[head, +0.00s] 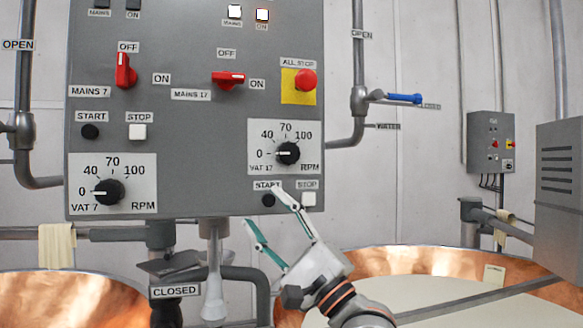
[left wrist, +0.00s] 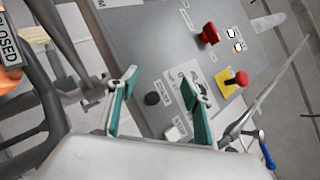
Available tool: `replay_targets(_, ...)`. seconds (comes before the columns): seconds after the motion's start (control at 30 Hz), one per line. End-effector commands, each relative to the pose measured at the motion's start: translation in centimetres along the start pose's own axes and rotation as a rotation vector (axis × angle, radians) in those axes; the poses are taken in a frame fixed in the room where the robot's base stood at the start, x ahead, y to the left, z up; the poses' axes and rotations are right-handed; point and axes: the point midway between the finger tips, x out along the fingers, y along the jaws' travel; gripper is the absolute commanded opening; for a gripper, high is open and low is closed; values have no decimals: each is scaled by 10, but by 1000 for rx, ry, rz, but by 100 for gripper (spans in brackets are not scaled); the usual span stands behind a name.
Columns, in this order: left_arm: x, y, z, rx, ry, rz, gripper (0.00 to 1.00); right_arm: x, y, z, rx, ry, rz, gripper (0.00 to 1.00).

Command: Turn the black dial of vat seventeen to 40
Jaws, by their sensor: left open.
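The black dial of vat 17 (head: 288,153) sits on a white scale plate at the lower right of the grey panel. Its white mark points left, close to 0. My left gripper (head: 263,208) is open and empty, below and left of this dial, its upper fingertip near the black START button (head: 268,200). In the left wrist view my left gripper (left wrist: 160,78) has its fingers spread towards the panel, and the right-hand finger hides most of the dial. My right gripper is in neither view.
The white STOP button (head: 309,199) is under the dial, and the red ALL STOP button (head: 305,80) above it. The red mains 17 switch (head: 228,79) is up left. The vat 7 dial (head: 109,191) is further left. Copper vats (head: 400,262) stand below.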

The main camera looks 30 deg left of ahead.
Motion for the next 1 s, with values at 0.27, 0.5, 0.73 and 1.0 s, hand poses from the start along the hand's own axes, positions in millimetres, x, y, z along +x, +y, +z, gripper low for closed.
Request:
replay_targets(0.27, 42, -36, 6, -1021, 87, 482, 49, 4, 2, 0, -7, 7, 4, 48)
replay_targets(0.5, 38, -100, 7, -1622, 174, 804, 49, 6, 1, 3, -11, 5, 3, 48)
replay_targets(0.73, 34, -128, 9, -1811, 212, 929, 49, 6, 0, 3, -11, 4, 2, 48)
replay_targets(1.0, 58, -119, -14, -1814, 209, 930, 49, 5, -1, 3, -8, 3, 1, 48)
